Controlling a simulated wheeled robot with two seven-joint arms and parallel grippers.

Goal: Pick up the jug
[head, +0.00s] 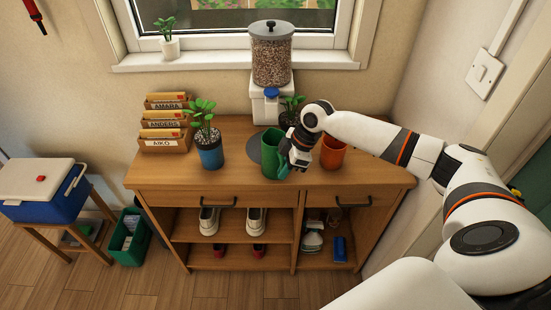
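A green jug (268,152) stands on the wooden cabinet top, near its middle. My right arm reaches in from the right, and my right gripper (287,164) is at the jug's right side, pointing down. The gripper overlaps the jug's right edge and hides part of it. The fingers are small and dark here, so I cannot tell whether they are open or closed, or whether they touch the jug. My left gripper is not in view.
An orange pot (333,153) stands close to the right of my gripper. A blue pot with a plant (209,153) stands to the left. A dispenser (271,60) stands behind the jug. The cabinet top (240,180) is clear at the front.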

